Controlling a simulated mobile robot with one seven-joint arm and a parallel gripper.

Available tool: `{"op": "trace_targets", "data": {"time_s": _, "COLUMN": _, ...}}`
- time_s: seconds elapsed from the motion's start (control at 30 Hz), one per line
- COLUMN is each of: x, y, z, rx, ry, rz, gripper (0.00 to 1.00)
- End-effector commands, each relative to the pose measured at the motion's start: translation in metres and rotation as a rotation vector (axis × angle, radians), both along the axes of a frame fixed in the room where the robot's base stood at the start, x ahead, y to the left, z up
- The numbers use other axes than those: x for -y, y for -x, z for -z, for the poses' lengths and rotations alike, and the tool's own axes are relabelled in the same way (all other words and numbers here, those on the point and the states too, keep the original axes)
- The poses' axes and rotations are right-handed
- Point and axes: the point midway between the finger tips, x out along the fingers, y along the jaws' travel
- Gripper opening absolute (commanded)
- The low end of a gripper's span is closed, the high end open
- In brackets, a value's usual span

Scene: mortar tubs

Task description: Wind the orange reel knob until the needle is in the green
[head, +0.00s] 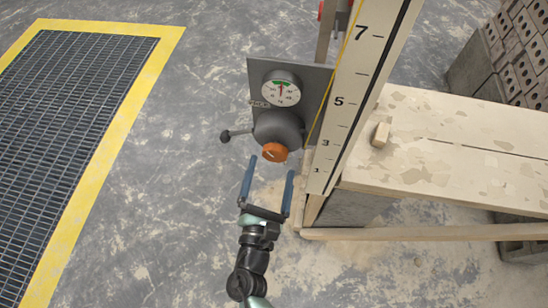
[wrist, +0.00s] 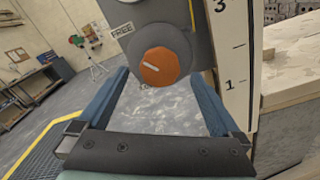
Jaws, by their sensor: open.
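The orange reel knob (head: 274,153) sits on the front of a dark grey reel housing (head: 280,128). In the wrist view the orange knob (wrist: 160,66) shows a pale slanted mark on its face. A round white dial (head: 281,90) is above it; its red needle points nearly straight up, at the green band at the top of the dial. My gripper (head: 269,172) is open and empty. Its two blue fingers point toward the knob from just below and in front, one to each side. In the wrist view the knob shows between and beyond the fingertips (wrist: 162,80).
A lever with a dark ball end (head: 225,136) sticks out left of the reel. A tall numbered scale board (head: 352,95) stands close on the right, beside a plank bench (head: 440,150) with a small wooden block (head: 381,134). Open floor lies left, up to a yellow-edged grating (head: 80,110).

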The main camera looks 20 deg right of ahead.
Motion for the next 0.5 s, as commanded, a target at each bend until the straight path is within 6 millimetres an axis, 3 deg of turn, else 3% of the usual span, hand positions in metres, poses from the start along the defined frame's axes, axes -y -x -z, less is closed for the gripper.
{"op": "trace_targets", "data": {"time_s": 0.2, "x": -0.029, "y": 0.042, "z": 0.001, "rx": -0.004, "ry": 0.000, "rz": -0.004, "gripper": 1.00}}
{"op": "trace_targets", "data": {"time_s": 0.5, "x": -0.049, "y": 0.072, "z": 0.000, "rx": -0.001, "ry": -0.001, "rz": 0.000, "gripper": 1.00}}
